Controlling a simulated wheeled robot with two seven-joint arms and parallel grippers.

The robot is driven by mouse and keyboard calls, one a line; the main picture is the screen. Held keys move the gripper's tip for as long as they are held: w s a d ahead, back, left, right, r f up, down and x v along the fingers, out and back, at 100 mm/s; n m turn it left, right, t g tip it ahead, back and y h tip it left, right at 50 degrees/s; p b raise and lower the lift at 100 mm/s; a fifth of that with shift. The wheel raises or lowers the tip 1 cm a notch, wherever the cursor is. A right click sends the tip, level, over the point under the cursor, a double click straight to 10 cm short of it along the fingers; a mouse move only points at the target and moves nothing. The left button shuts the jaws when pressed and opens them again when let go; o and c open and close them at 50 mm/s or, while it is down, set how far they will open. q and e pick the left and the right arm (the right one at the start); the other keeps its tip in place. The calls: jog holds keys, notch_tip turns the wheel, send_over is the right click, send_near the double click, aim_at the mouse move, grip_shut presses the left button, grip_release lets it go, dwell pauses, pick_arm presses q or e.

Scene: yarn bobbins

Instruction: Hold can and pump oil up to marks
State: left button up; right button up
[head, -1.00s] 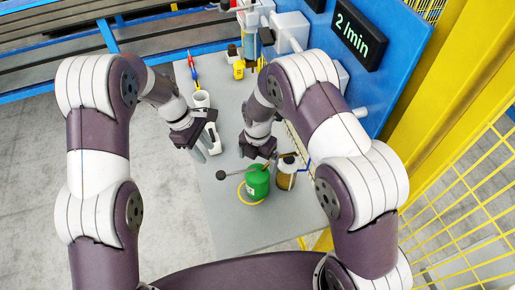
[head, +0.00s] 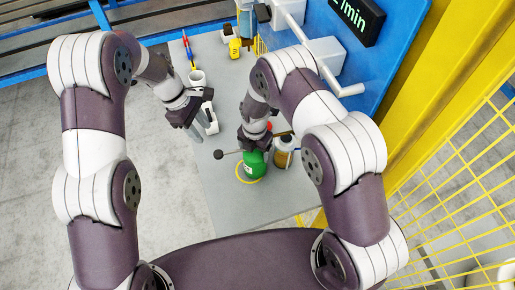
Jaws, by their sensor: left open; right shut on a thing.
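A green oil can (head: 254,164) stands on the grey table at the near end, within a yellow ring (head: 242,178). My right gripper (head: 256,147) is down at the can's top and shut on it; its fingertips are mostly hidden by the wrist and can. A pump lever with a black ball end (head: 218,154) sticks out left of the can and passes behind my gripper. A jar with brown oil (head: 283,154) stands right of the can. Its level marks are too small to tell. My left gripper (head: 194,133) is open and empty, left of the lever, near a white holder (head: 209,119).
A white cup (head: 197,78), red and blue tools (head: 188,48) and a yellow item (head: 234,47) stand farther back on the table (head: 222,192). A blue panel with white boxes and a display (head: 357,17) rises at right, near yellow fencing (head: 455,190).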

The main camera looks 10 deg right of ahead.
pick_arm(q)
grip_shut()
notch_tip(320, 180, up, 6)
jog(key=m+t+y, duration=0.2)
jog(key=m+y, duration=0.3)
jog(key=m, duration=0.6)
send_over(219, 152)
jog(key=d, duration=0.2)
jog(key=f, duration=0.4)
jog(key=a+f, duration=0.1)
jog(key=f, duration=0.9)
jog(key=shift+a+f, duration=0.15)
jog(key=shift+a, duration=0.15)
